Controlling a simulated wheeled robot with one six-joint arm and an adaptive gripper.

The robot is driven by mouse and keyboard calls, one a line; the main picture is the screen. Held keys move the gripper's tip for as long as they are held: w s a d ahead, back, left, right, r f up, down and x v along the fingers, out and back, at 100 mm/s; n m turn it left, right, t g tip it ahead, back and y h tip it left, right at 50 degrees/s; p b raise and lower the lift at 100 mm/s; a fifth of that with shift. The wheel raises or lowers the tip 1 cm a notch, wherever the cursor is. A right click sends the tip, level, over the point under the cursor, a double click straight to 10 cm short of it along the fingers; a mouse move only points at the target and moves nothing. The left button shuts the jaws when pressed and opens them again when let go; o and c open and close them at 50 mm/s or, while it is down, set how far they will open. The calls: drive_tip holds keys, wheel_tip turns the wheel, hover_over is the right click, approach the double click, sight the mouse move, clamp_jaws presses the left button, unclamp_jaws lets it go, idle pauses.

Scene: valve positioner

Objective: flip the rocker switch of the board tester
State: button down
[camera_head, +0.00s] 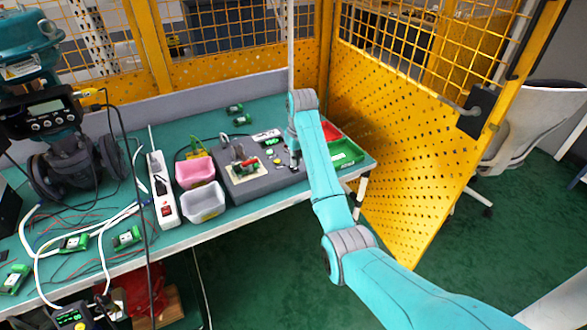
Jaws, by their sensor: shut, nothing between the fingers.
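The board tester (237,191) is a dark grey box near the front edge of the teal workbench, with a small board on its left part. Green and yellow buttons (277,162) show on its right part. The rocker switch is too small to make out, or hidden by my arm. My gripper (295,164) points down at the right end of the tester, close to its top face. It is shut with nothing held. I cannot tell whether it touches the tester.
A pink bin (194,172) and a grey bin (203,204) stand left of the tester, beside a white power strip (162,190). Red and green trays (346,154) lie to the right, behind my arm. Yellow mesh fencing (385,120) closes the bench's right side.

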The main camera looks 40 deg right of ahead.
sight(296, 169)
drive_tip(key=shift+f, duration=0.95)
idle(0.6)
drive_tip(key=shift+r, duration=3.5)
